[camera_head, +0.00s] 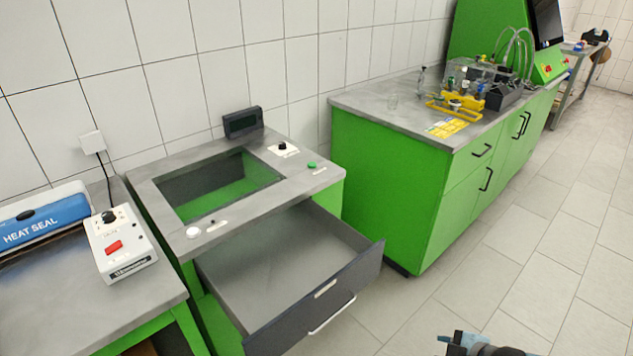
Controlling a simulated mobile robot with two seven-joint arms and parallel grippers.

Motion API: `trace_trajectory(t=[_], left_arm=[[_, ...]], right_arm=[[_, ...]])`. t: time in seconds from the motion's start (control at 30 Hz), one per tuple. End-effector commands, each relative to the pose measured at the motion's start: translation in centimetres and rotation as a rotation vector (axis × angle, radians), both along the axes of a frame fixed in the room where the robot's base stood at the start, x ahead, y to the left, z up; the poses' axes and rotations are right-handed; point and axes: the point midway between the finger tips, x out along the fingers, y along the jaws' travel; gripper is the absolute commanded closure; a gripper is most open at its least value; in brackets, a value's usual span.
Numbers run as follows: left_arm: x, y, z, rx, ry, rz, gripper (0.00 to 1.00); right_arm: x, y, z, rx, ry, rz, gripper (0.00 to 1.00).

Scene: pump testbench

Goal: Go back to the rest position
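A dark piece with blue-grey parts (470,344) shows at the bottom edge, right of centre. It looks like the end of my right arm with part of the gripper. It is cut off by the frame, so its fingers cannot be judged. It is over the floor, apart from the furniture, and I see nothing held in it. My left gripper is not in view.
A green testbench (160,180) has a sunken basin and an open, empty-looking drawer (365,277) jutting out. A heat sealer (45,225) and control box (122,245) stand left. A green cabinet (385,180) carries pump equipment (480,85). Tiled floor (560,220) is clear at right.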

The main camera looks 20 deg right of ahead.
Motion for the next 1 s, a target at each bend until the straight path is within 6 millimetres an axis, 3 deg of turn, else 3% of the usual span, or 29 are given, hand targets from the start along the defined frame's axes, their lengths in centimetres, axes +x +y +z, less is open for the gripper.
trace_trajectory(t=[0.03, 0.27, 0.5, 0.7, 0.97, 1.0], left_arm=[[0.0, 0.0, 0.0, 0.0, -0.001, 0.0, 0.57], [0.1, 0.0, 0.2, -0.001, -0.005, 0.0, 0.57], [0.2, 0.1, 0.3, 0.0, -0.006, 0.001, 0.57], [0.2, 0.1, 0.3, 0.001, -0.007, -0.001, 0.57], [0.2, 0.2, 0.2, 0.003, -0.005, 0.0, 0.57], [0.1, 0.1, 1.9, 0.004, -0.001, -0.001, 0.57]], right_arm=[[-0.6, 1.4, -0.7, 0.056, 0.006, -0.032, 0.66], [-1.6, 6.3, -2.1, 0.207, 0.006, -0.136, 0.66], [-2.1, 13.7, -2.9, 0.422, 0.005, -0.283, 0.66], [-1.8, 18.7, -2.5, 0.567, 0.003, -0.383, 0.66], [-1.1, 23.6, -1.4, 0.711, 0.003, -0.483, 0.66], [-1.2, 23.1, 0.4, 0.697, 0.0, -0.474, 0.66]])
